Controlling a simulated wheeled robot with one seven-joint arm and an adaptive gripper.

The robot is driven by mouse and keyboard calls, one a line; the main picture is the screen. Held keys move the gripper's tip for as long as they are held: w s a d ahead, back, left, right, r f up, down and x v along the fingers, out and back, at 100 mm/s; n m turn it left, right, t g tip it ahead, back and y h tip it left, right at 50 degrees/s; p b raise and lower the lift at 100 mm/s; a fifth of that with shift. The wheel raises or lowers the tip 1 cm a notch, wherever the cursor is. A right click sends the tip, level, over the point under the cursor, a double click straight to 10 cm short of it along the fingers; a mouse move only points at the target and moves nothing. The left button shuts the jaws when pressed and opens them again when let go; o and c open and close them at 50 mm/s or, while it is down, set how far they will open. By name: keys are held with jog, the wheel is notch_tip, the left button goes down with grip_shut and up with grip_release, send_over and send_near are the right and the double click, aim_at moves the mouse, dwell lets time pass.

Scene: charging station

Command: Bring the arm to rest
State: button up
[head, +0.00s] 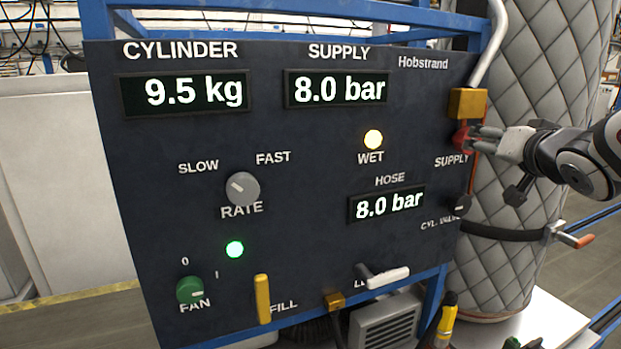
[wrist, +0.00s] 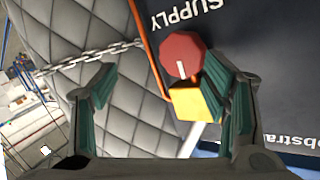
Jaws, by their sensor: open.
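My gripper (head: 487,140) is at the right side of the dark panel (head: 300,235), beside the red supply knob (head: 461,138). In the wrist view my gripper (wrist: 165,85) is open. The red knob (wrist: 183,54) shows near its right finger, with a white mark on its face, and nothing is clearly held. I cannot tell whether a finger touches the knob. My arm reaches in from the right edge of the head view.
A brass block (head: 467,103) sits just above the knob. A quilted cylinder (head: 535,75) stands close behind my gripper, with a chain (wrist: 95,58) across it. A black hose (head: 505,233) and a valve handle (head: 582,241) lie below. The panel displays are lit.

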jog(key=s+a+f+n+g+y+b, duration=0.1)
jog(key=s+a+f+g, duration=0.4)
jog(key=s, duration=0.6)
jog(key=s+a+f+n+g+y+b, duration=0.1)
jog(key=s+a+f+n+g+b, duration=0.2)
jog(key=s+a+f, duration=0.7)
notch_tip(320, 180, down, 2)
jog(key=shift+s+a+f+n+g, duration=0.1)
jog(key=shift+s+a+n+g, duration=0.2)
jog(key=shift+s+n+g, duration=0.7)
jog(key=shift+s+d+m, duration=0.1)
jog(key=shift+s+m, duration=0.05)
jog(key=shift+m, duration=0.15)
